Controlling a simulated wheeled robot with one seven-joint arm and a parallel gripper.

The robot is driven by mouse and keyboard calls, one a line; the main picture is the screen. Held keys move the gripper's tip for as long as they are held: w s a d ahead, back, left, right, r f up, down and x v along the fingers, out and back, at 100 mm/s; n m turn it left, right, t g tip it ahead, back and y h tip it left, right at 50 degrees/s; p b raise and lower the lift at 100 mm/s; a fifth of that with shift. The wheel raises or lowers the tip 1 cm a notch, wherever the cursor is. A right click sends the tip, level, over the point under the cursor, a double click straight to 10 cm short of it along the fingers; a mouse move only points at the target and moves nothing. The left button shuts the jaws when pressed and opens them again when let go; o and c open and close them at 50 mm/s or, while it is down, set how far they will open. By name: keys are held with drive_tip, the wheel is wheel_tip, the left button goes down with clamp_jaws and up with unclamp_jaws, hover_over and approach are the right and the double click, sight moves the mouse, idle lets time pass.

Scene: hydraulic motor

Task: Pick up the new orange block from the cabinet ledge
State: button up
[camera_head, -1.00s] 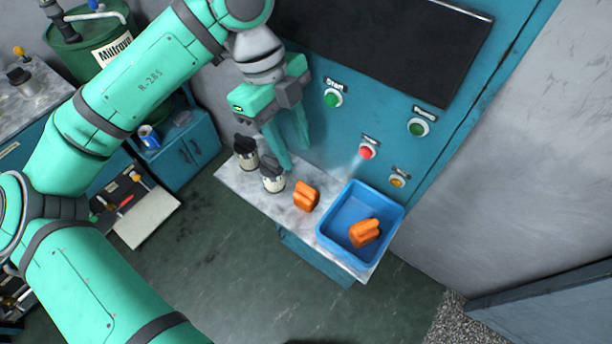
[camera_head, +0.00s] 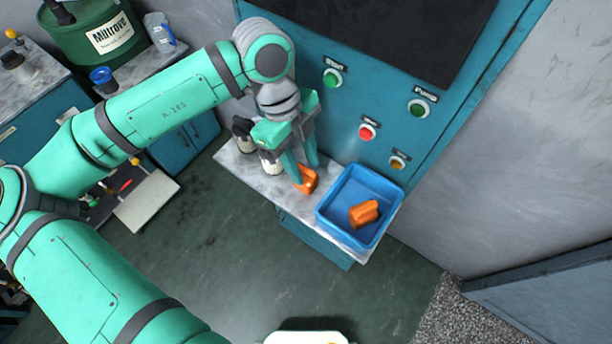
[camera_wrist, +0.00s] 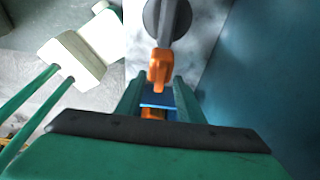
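One orange block (camera_head: 309,181) stands on the pale marbled cabinet ledge (camera_head: 240,167), just left of the blue tray (camera_head: 325,213). A second orange block (camera_head: 364,213) lies inside the tray. My gripper (camera_head: 306,173) points down at the ledge block, its fingers apart and partly covering it. In the wrist view, the ledge block (camera_wrist: 160,68) shows around the open fingertips (camera_wrist: 158,82). I cannot tell whether either finger touches it. Part of the tray (camera_wrist: 158,99) shows between the fingers.
Two dark-topped bottles (camera_head: 257,150) stand on the ledge left of the block, close to my gripper. The teal panel with green, red (camera_head: 367,132) and orange buttons rises behind. Open floor (camera_head: 230,260) lies in front.

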drive_tip(key=shift+f, duration=0.1)
clamp_jaws()
idle(0.3)
